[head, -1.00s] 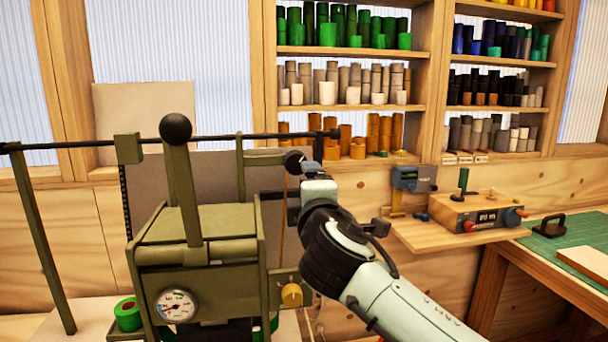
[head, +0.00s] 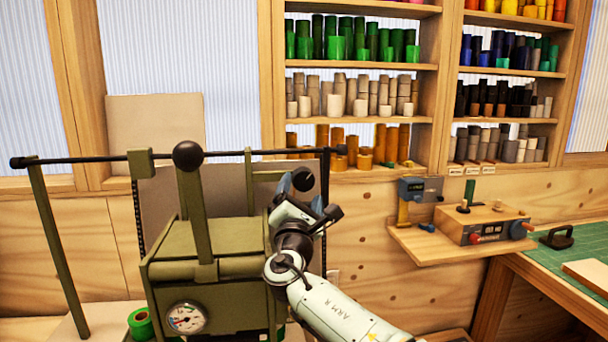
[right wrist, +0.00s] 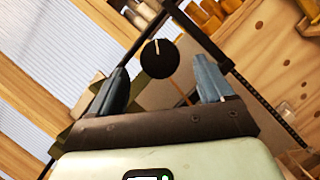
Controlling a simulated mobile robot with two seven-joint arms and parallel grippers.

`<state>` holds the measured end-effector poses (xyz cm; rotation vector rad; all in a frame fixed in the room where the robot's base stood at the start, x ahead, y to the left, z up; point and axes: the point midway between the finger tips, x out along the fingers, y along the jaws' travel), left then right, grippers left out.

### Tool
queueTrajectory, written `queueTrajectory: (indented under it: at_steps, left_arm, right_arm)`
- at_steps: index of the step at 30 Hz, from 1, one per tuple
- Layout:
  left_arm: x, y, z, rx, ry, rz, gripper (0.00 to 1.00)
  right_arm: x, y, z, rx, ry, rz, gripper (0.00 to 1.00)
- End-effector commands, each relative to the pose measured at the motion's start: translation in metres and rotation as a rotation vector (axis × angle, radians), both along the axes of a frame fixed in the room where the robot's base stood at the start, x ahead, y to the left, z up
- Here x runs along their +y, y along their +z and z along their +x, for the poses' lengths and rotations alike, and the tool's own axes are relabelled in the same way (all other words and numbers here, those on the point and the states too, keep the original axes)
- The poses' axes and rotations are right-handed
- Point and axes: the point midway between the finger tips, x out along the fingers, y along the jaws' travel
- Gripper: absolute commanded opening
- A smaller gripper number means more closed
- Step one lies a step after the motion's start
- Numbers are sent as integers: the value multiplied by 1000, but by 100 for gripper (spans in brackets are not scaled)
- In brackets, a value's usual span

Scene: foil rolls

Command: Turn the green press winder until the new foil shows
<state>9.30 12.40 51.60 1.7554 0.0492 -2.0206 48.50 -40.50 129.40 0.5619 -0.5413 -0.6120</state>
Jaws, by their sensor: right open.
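The olive-green press (head: 205,245) stands at the left of the head view, with a lever, a round gauge and a green foil roll (head: 141,323) low on its left. Its winder is a round black knob (head: 303,180) at the upper right of the press. In the right wrist view the knob (right wrist: 158,58) carries a white line near its top. My right gripper (head: 299,192) is open, its blue-grey fingers on either side of the knob in the picture; contact cannot be told. It also shows in the right wrist view (right wrist: 161,75). My left gripper is out of view.
A long black bar (head: 90,159) runs across above the press. Shelves (head: 360,121) of coloured rolls stand behind. A wall ledge (head: 430,252) with a small control box (head: 487,222) is right of my arm, beside a green-topped bench (head: 575,243).

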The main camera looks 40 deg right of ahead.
Motion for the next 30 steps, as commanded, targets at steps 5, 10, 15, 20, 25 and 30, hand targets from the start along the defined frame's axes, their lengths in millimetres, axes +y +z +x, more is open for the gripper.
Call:
queueTrajectory:
  at_steps: [5,10,15,20,25,30]
  left_arm:
    - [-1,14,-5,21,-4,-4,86]
    - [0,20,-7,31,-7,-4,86]
    - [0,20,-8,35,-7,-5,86]
    - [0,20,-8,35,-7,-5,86]
    - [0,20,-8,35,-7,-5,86]
    - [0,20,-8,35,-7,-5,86]
  right_arm:
    - [-21,12,22,1,-2,0,81]
    - [-32,16,33,-1,-1,1,81]
    - [-35,16,37,-1,1,2,81]
    - [-35,16,37,-1,1,2,81]
    - [-35,16,37,-1,1,2,38]
    - [-35,16,37,-5,1,10,27]
